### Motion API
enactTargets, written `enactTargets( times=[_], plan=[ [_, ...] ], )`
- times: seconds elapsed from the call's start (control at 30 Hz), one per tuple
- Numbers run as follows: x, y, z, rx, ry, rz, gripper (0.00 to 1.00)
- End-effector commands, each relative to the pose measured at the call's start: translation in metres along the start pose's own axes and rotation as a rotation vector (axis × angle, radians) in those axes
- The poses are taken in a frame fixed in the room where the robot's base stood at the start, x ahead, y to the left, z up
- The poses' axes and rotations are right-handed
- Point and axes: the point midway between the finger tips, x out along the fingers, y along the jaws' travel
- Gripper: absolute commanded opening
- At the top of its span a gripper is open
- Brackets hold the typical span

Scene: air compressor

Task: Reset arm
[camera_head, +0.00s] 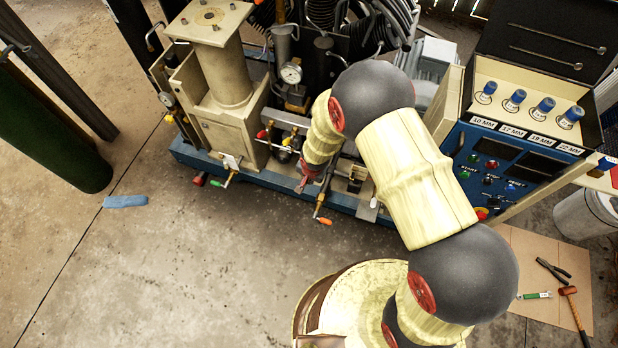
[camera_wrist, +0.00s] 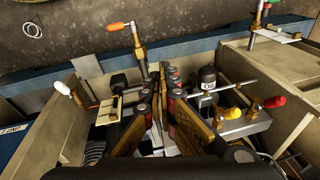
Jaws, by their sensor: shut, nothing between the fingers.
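My gripper (camera_head: 304,184) points down over the front of the air compressor (camera_head: 275,190), among its pipes and valves. In the wrist view, the fingers of my gripper (camera_wrist: 160,82) are brought together with nothing held between them. An orange-handled valve (camera_wrist: 120,26) lies beyond the fingertips to the left; its handle also shows in the head view (camera_head: 324,221). A yellow-handled valve (camera_wrist: 232,113) and a red-handled valve (camera_wrist: 274,102) are to the right of the fingers. I cannot tell whether the fingertips touch any part of the machine.
A blue control panel (camera_head: 505,172) with sockets and buttons stands right of my arm. A pressure gauge (camera_head: 291,73) and a beige column (camera_head: 220,65) rise behind the front edge. Tools lie on a floor mat (camera_head: 530,300) at lower right.

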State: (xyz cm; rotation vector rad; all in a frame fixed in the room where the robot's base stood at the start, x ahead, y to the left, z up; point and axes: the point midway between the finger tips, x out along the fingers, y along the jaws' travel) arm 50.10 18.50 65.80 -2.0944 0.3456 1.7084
Motion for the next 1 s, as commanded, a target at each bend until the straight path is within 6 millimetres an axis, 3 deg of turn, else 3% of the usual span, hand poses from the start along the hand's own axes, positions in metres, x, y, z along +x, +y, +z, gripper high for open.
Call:
enactTargets(
  times=[0.5, 0.57, 0.7, 0.77, 1.0],
  plan=[
    [0.0, 0.003, 0.001, -0.057, -0.006, 0.01, 0.0],
    [0.0, 0.009, 0.005, -0.108, -0.02, 0.033, 0.0],
    [-0.004, 0.048, 0.032, -0.25, -0.106, 0.132, 0.0],
    [-0.015, 0.063, 0.042, -0.315, -0.15, 0.172, 0.0],
    [-0.113, 0.085, 0.039, -0.515, -0.245, 0.223, 0.0]
  ],
)
